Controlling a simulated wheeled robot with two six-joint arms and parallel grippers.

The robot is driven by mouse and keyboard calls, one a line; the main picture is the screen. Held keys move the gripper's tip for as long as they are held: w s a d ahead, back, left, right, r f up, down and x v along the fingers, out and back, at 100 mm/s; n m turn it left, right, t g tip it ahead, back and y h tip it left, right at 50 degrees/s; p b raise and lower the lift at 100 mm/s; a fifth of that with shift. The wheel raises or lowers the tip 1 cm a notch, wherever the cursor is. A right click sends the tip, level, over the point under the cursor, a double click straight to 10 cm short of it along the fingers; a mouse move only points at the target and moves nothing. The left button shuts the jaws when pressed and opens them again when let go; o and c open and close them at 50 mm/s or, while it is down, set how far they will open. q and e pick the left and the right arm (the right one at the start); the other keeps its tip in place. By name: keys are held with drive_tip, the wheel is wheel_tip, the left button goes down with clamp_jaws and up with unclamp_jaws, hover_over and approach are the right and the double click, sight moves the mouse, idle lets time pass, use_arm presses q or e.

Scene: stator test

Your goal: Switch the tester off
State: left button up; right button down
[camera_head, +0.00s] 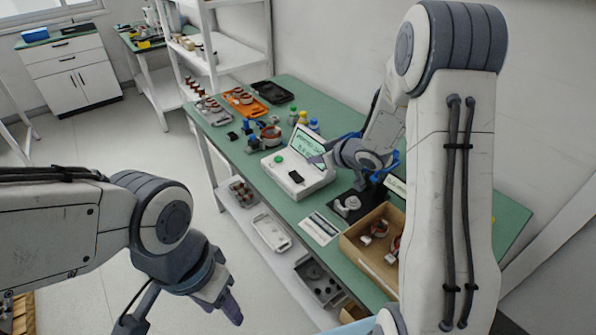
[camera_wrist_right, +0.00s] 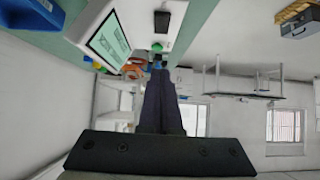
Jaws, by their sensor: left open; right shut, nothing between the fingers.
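The tester (camera_head: 312,186) is a white box on the green bench, with a lit pale-green screen (camera_head: 307,143), a round green button (camera_head: 279,159) and a black switch (camera_head: 296,177) on its top. In the right wrist view the screen (camera_wrist_right: 109,42), black switch (camera_wrist_right: 161,21) and green button (camera_wrist_right: 157,47) show beyond the fingers. My right gripper (camera_head: 318,160) is shut and empty, above the tester close to its screen; I cannot tell whether it touches. My left gripper (camera_head: 222,303) is open and empty, low in front of the bench, away from the tester.
A cardboard box (camera_head: 368,257) with copper-wound parts stands on the bench right of the tester. A white card (camera_head: 320,228) lies nearer. Bottles (camera_head: 303,118), an orange tray (camera_head: 245,103) and a black tray (camera_head: 272,92) are farther back. A lower shelf holds trays (camera_head: 271,232).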

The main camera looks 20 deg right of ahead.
hover_over(298, 178)
drive_tip(key=f, duration=0.5)
drive_tip(key=shift+s+d+f, duration=0.1)
drive_tip(key=shift+s+f, duration=0.1)
drive_tip(key=shift+s, duration=0.2)
drive_tip(key=f, duration=0.2)
drive_tip(key=shift+w+f, duration=0.45)
drive_tip(key=shift+f, duration=0.7)
drive_tip(key=shift+p, duration=0.3)
